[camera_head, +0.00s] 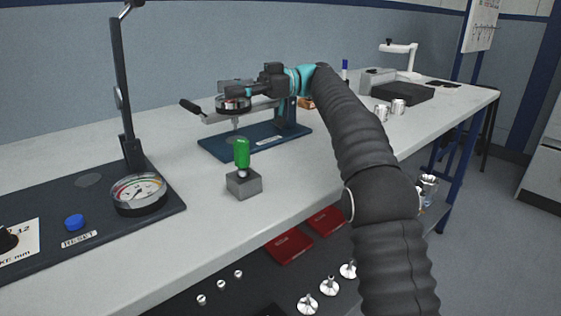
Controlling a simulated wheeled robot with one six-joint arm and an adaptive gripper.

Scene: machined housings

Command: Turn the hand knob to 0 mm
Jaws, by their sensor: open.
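My gripper (234,92) is open at the top of the bench device with the blue base (212,145). Its fingers are at a round silver-and-dark knob-like head (233,104). Whether they touch it cannot be told, and no scale is readable there. A lever with a black grip (190,106) sticks out left of that head. A black rotary knob (7,240) on a white plate (24,243) is cut off at the left edge. The plate reads "12" and "KE mm"; the knob's setting is not clear.
A green-handled tool (242,154) stands in a grey block (244,184) in front of the device. A dial gauge (138,194), blue button (75,222) and upright post (123,80) stand at left. Metal cups (398,106) are behind my arm. Red trays (289,247) lie below the bench.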

